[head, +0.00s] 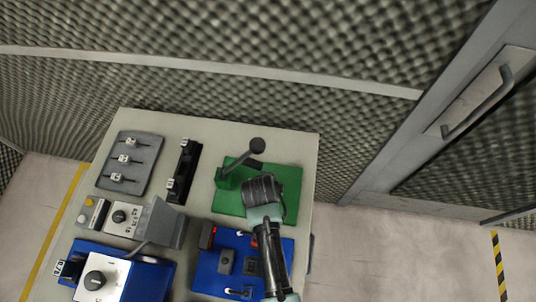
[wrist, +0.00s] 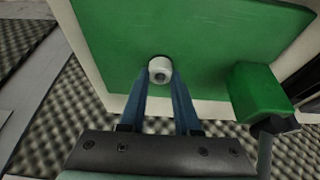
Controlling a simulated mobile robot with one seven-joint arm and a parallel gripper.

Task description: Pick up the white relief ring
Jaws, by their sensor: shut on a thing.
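The white relief ring (wrist: 160,70) shows in the wrist view, a small white ring with a dark hole, against the green plate (wrist: 205,30). My gripper (wrist: 160,82) has its two blue fingers closed on either side of the ring, gripping it. The ring looks to be at or very near the plate; I cannot tell if it touches. In the head view my gripper (head: 265,190) is over the green plate (head: 288,178), and my own wrist hides the ring and fingertips there.
A green block (wrist: 258,92) with a dark lever (head: 240,160) stands on the plate beside my gripper. The table (head: 215,143) also holds a grey tray (head: 130,163), a black rack (head: 183,170), a control box (head: 128,218) and a blue plate (head: 210,272). A foam wall rises behind.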

